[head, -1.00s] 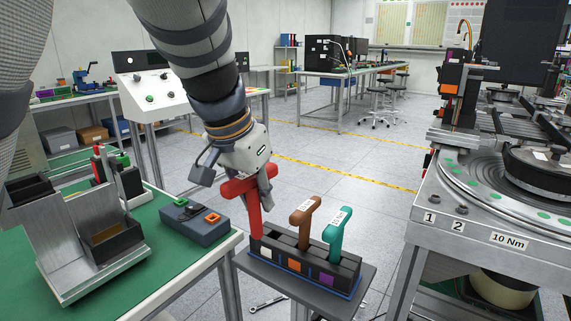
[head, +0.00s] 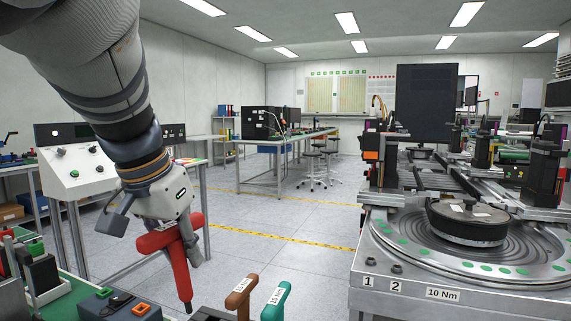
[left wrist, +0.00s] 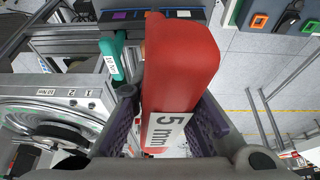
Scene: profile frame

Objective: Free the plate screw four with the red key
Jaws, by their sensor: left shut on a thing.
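My left gripper (head: 178,232) is shut on the red key (head: 180,270), a T-handled key whose shaft points down. In the left wrist view the red key (left wrist: 180,60) fills the space between the fingers and carries a "5 mm" label. The key is in the air, clear of the holder. The plate (head: 470,238) is a round metal turntable at the right with green dots and a black hub (head: 468,222). Two screws (head: 397,268) sit at its front edge by labels 1 and 2; no screw marked four is visible. My right gripper is not in view.
A brown key (head: 240,290) and a teal key (head: 276,300) stand at the bottom centre; their holder shows at the top of the left wrist view (left wrist: 150,14). A green bench with a dark box (head: 108,305) is at lower left. Open floor lies between bench and turntable.

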